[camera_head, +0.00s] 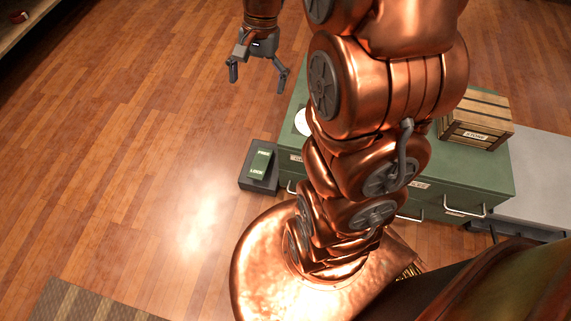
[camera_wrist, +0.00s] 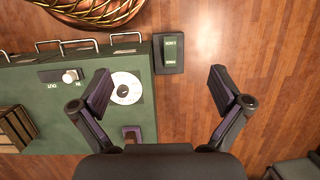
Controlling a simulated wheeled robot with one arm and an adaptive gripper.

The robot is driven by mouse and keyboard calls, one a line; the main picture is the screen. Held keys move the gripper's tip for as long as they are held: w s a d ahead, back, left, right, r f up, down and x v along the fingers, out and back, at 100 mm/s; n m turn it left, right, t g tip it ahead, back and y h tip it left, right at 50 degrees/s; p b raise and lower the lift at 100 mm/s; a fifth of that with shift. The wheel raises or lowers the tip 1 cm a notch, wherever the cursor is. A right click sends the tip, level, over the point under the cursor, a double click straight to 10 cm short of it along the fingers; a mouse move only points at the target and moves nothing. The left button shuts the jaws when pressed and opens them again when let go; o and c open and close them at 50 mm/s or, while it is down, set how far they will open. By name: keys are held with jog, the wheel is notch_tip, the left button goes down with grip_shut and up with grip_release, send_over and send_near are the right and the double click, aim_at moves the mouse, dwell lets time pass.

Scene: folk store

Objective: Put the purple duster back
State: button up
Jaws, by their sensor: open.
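No purple duster can be made out for certain in either view. A small purple-and-dark piece (camera_wrist: 132,134) sits on the green cabinet top near my left finger in the wrist view; I cannot tell what it is. My gripper (camera_wrist: 163,90) is open and empty, its fingers spread wide above the wooden floor and the cabinet's edge. In the head view my gripper (camera_head: 258,76) hangs at the top centre, beyond the cabinet's left end, with nothing between its fingers. My arm hides much of the cabinet top there.
The green cabinet (camera_head: 480,182) has drawer handles and bears a wooden crate (camera_head: 478,120) and a round white dial (camera_wrist: 126,88). A dark switch box with green labels (camera_head: 259,167) adjoins its end. A patterned mat (camera_head: 85,302) lies lower left. The floor at left is clear.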

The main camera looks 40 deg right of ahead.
jog(key=s+a+n+g+h, duration=0.1)
jog(key=s+a+n, duration=0.3)
jog(key=s, duration=0.6)
jog(key=s+a+n+g+h, duration=0.1)
jog(key=s+a+n, duration=0.3)
jog(key=s, duration=0.6)
jog(key=n, duration=0.2)
jog(key=shift+s+n+h, duration=0.3)
jog(key=shift+s, duration=0.1)
